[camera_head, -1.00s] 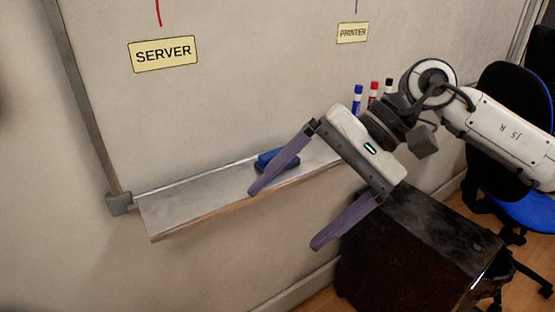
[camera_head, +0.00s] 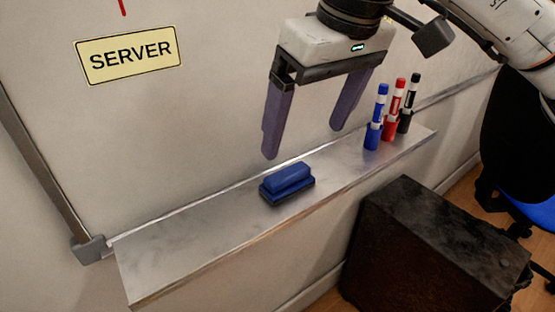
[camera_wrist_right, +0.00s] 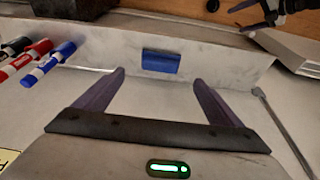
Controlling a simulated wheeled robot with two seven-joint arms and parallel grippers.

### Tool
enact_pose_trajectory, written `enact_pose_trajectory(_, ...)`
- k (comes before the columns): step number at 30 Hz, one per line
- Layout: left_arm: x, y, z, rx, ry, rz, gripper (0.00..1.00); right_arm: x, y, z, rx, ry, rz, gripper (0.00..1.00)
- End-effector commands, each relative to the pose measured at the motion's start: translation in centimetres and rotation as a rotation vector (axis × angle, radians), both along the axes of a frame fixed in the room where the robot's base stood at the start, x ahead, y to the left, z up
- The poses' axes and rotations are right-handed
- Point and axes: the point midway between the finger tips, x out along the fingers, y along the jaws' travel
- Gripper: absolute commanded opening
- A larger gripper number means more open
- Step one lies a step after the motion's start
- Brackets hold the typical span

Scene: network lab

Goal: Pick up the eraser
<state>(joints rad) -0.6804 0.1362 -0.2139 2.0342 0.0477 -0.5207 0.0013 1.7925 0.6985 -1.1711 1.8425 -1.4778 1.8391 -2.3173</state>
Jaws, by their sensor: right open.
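The blue eraser (camera_head: 287,184) lies on the metal tray (camera_head: 180,240) below the whiteboard, left of the markers in the head view. My right gripper (camera_head: 303,143) is open and empty, its two purple fingers pointing down above the tray, above and slightly right of the eraser. In the right wrist view the eraser (camera_wrist_right: 160,61) shows beyond the fingertips, between the lines of the two fingers (camera_wrist_right: 158,75). The fingers appear apart from it. My left gripper is not clearly seen in the head view.
A dark cabinet (camera_head: 430,250) stands below the tray, and a blue chair (camera_head: 540,211) is at the right. The tray left of the eraser is clear.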

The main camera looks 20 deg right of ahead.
Motion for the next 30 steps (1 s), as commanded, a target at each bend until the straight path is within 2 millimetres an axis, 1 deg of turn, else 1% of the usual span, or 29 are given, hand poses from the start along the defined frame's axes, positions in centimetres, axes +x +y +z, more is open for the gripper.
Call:
enact_pose_trajectory(5,-0.3,0.0,-0.4,0.0,0.005,0.001,0.84,0.3,0.3,-1.4,-0.001,0.005,0.003,0.89)
enact_pose_trajectory(9,-1.0,0.0,-1.0,-0.001,0.022,0.0,0.84,0.9,0.5,-3.5,0.0,0.005,0.002,0.89)
enact_pose_trajectory(12,-1.5,0.0,-1.4,-0.001,0.033,0.0,0.84,1.3,0.6,-4.7,0.0,0.003,0.002,0.89)
enact_pose_trajectory(17,-1.5,0.0,-1.5,-0.001,0.033,0.0,0.84,1.8,0.9,-6.2,0.001,0.005,0.003,0.89)
enact_pose_trajectory(21,-1.3,0.0,-1.5,-0.001,0.03,0.0,0.84,2.6,1.2,-8.3,0.0,0.005,0.002,0.89)
enact_pose_trajectory(24,-1.2,0.0,-1.4,-0.002,0.026,0.0,0.84,2.9,1.3,-9.4,0.001,0.005,0.002,0.89)
enact_pose_trajectory(27,-1.0,0.0,-1.3,-0.003,0.022,0.0,0.84,3.1,1.4,-9.8,0.002,0.002,0.002,0.89)
enact_pose_trajectory(30,-0.9,-0.1,-1.2,-0.003,0.019,0.0,0.84,3.1,1.4,-9.8,0.002,0.002,0.002,0.89)
